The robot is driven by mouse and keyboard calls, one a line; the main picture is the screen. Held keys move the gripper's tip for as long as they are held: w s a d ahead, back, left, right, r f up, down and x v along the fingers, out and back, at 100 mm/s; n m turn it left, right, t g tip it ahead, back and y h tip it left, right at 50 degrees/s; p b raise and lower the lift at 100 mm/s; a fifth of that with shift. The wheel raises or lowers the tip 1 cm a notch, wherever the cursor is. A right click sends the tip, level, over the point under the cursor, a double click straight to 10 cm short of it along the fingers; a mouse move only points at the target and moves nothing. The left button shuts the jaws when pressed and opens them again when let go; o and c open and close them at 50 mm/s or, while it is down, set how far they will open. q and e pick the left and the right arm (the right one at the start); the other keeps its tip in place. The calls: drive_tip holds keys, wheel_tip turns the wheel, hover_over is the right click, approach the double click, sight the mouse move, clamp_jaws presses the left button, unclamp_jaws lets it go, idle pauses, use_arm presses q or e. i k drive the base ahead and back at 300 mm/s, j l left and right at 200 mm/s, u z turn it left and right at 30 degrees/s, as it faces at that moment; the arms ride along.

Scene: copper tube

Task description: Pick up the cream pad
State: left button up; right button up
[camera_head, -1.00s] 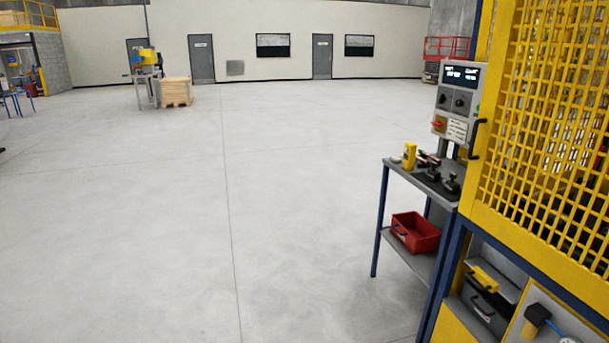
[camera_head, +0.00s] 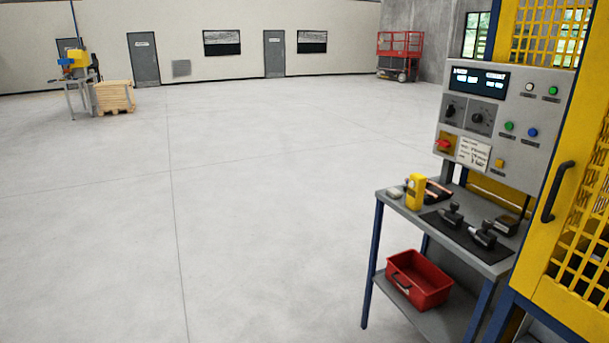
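A small pale pad-like item (camera_head: 395,193) lies at the left end of the grey bench top (camera_head: 392,203), beside a yellow block-shaped device (camera_head: 415,192). It is too small to tell for sure that it is the cream pad. Neither of my grippers is in view, and nothing of my arms shows.
The bench also bears a dark mat (camera_head: 446,224) with black fixtures (camera_head: 484,235) and a tray with copper-coloured pieces (camera_head: 437,190). A red bin (camera_head: 420,279) sits on the lower shelf. A control panel (camera_head: 498,118) and yellow guard (camera_head: 585,230) stand right. The floor (camera_head: 230,220) left is open.

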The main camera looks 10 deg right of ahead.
sight(393, 192)
drive_tip(key=i+j+z, duration=0.1)
drive_tip(key=i+z, duration=0.3)
drive_tip(key=i+j+z, duration=0.2)
drive_tip(key=i+z, duration=0.2)
drive_tip(key=i+j+z, duration=0.8)
drive_tip(key=k+l, duration=0.05)
drive_tip(key=k, duration=0.05)
